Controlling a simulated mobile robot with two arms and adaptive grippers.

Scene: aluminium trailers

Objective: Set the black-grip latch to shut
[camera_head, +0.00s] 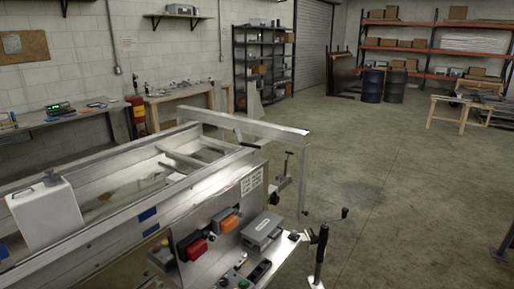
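I cannot pick out the black-grip latch with certainty. A small bracket with a dark-tipped upright handle (287,166) is on the near right end of the aluminium trailer (113,229), beside its end frame. A dark upright lever or post (320,252) stands at the trailer's front right corner, and a crank with a black knob (344,213) is close to it. These parts are too small to tell whether any latch is open or shut. Neither of my grippers is in view.
The concrete floor (405,190) to the right is mostly clear. Dark drums (372,86) stand at the back.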

